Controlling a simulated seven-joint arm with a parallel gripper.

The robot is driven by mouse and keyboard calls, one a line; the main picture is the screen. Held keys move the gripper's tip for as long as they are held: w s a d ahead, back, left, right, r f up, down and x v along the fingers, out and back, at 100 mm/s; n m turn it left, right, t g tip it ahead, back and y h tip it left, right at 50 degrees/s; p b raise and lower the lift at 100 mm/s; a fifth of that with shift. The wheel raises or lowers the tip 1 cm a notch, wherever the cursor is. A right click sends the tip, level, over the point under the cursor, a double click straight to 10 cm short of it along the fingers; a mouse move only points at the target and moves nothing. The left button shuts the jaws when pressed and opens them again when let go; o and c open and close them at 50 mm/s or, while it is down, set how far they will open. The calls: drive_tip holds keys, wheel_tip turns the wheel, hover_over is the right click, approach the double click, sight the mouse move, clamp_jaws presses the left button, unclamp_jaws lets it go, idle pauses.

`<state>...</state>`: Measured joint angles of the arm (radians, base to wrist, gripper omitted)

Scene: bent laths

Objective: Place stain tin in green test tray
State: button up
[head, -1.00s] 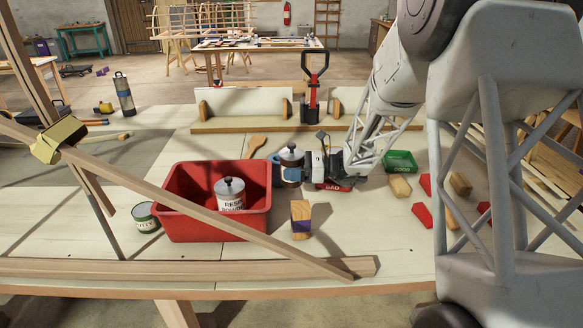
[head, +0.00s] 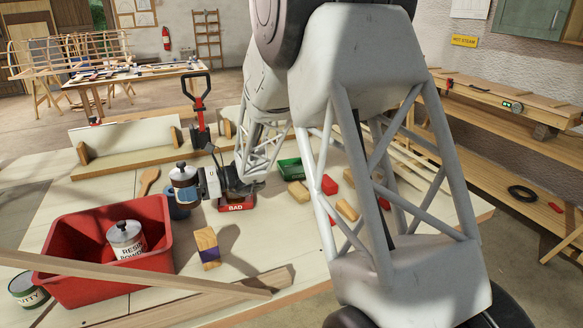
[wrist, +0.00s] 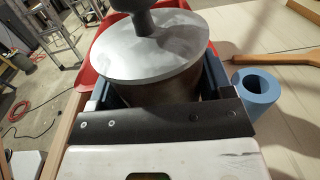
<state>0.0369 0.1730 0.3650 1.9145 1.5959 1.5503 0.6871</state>
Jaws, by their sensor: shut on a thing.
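The stain tin (head: 184,186), a dark tin with a grey knobbed lid, is in my gripper (head: 197,190), left of centre in the head view. In the wrist view its lid (wrist: 150,48) fills the upper middle. My gripper (wrist: 155,95) is shut on the tin's sides with its blue fingers. The tin looks upright and a little above the bench; its base is partly hidden. The green test tray (head: 290,169), marked GOOD, sits to the right of my gripper, partly hidden by my arm, and appears empty.
A red tray marked BAD (head: 237,208) lies below my gripper. A blue hollow cylinder (wrist: 256,92) stands beside the tin. A red bin (head: 75,275) holds a resin tin (head: 124,238). Wooden blocks (head: 207,243) lie nearby; a lath crosses the front.

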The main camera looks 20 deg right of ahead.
wheel_tip(320, 180, up, 2)
drive_tip(key=w+d+m+t+h, duration=0.3)
drive_tip(key=d+m+t+h, duration=0.4)
drive_tip(key=d, duration=1.3)
drive_tip(key=w+d+m+t+h, duration=0.35)
drive_tip(key=d+m+t, duration=0.35)
drive_tip(key=d, duration=1.2)
drive_tip(key=shift+n+t+h, duration=0.35)
drive_tip(key=shift+n+t, duration=0.25)
drive_tip(key=shift+t, duration=0.1)
drive_tip(key=shift+s+d+f, duration=0.1)
drive_tip(key=shift+s+f, duration=0.1)
drive_tip(key=shift+f, duration=1.25)
drive_tip(key=shift+s+d+f, duration=0.1)
drive_tip(key=shift+s+f, duration=0.1)
drive_tip(key=shift+f, duration=1.25)
drive_tip(key=shift+w, duration=0.1)
drive_tip(key=w+d, duration=0.2)
drive_tip(key=w, duration=0.5)
drive_tip(key=w+d+f, duration=0.1)
drive_tip(key=w+d, duration=0.1)
drive_tip(key=w, duration=0.6)
drive_tip(key=shift+d+f, duration=0.25)
drive_tip(key=shift+d, duration=0.05)
drive_tip(key=shift+w, duration=0.1)
